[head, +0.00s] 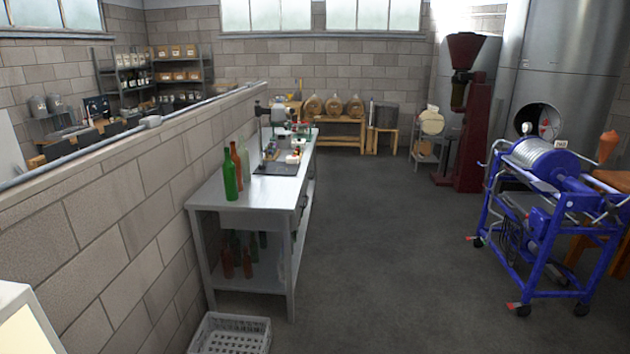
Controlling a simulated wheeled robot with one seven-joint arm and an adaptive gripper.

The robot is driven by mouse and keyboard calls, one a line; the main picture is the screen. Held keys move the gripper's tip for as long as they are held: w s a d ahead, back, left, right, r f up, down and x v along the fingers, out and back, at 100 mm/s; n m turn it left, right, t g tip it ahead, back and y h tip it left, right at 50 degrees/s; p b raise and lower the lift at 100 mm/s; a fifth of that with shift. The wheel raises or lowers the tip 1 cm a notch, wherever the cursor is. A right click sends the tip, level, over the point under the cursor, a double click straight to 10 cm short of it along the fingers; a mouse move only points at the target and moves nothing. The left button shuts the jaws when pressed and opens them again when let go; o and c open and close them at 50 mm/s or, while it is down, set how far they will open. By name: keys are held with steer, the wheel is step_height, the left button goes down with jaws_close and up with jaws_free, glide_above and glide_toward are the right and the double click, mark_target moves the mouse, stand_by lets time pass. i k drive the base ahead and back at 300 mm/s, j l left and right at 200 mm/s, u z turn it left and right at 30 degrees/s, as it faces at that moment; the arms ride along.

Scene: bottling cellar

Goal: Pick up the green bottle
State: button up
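The green bottle (230,176) stands upright near the front left corner of a grey metal table (250,218) along the low block wall. A brown bottle (236,157) stands just behind it, partly hidden by it. A clear or pale green bottle (244,161) stands behind and to the right of these. My gripper does not show in the head view.
More bottles (227,264) stand on the table's lower shelf. A white crate (231,335) sits on the floor before the table. A blue wheeled machine (553,215) stands at right. The grey floor (385,240) between is clear. A low block wall (110,212) runs along the left.

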mark_target(228, 167)
steer(key=i+l+u, duration=0.1)
steer(key=i, duration=1.95)
steer(key=i+j, duration=1.25)
steer(key=i, duration=0.2)
steer(key=k+j+u, duration=0.05)
